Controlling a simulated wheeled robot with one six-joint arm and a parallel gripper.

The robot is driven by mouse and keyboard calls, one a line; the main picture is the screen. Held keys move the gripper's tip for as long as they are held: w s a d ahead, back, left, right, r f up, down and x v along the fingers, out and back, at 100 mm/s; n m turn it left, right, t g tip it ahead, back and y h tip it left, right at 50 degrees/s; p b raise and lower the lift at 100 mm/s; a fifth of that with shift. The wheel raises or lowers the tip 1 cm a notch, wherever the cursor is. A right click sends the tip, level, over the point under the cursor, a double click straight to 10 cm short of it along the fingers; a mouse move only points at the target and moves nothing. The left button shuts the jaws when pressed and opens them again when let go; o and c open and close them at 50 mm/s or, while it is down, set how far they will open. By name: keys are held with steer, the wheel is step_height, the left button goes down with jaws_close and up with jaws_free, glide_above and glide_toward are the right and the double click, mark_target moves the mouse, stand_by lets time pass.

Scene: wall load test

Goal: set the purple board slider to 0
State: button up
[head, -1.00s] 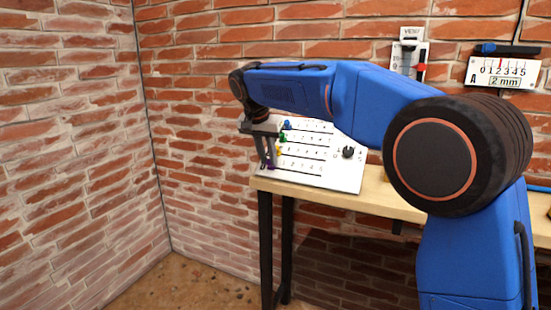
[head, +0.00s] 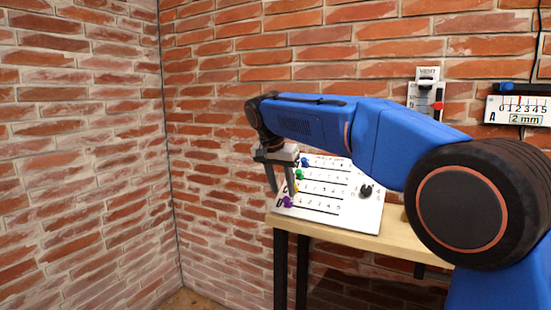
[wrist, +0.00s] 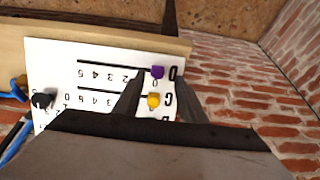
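The white slider board (head: 350,215) lies tilted on the bench with several numbered slots. The purple knob (head: 288,202) is at the left end of the lowest slot, at the low-number end. In the wrist view the purple knob (wrist: 157,72) sits by the letter D, at the end of its slot past the 1. My gripper (head: 281,191) is open and empty, with its fingertips close to the purple knob. In the wrist view my gripper (wrist: 161,78) has its fingers on either side of the view to the purple and yellow (wrist: 153,99) knobs; contact cannot be told.
Green (head: 299,175) and blue (head: 305,162) knobs are at the left ends of upper slots. A black dial (head: 366,191) is on the board's right. The wooden bench (head: 400,241) ends just left of the board. A vertical gauge (head: 425,97) and a 2 mm scale (head: 518,110) hang on the brick wall.

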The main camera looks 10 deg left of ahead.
steer(key=v, duration=1.4)
steer(key=shift+r, duration=0.2)
steer(key=s+d+f+n, duration=0.1)
steer(key=s+d+f, duration=0.25)
steer(key=d, duration=0.55)
steer(key=s+d+f+n+y, duration=0.1)
steer(key=s+d+f, duration=0.1)
steer(key=s+d, duration=0.5)
steer(key=s+d+f, duration=0.2)
steer(key=d+f, duration=0.1)
steer(key=d, duration=0.8)
steer(key=s+d+f+n, duration=0.1)
steer(key=s+d+f, duration=0.5)
steer(key=s+f, duration=0.6)
steer(key=s+d+f+n, duration=0.1)
steer(key=s+d+f, duration=0.6)
steer(key=s+f, duration=0.4)
step_height(320, 180, down, 3)
steer(key=shift+s+d+r+y, duration=0.1)
steer(key=shift+s+d+y, duration=0.05)
steer(key=shift+s+y, duration=0.2)
steer(key=shift+o, duration=0.5)
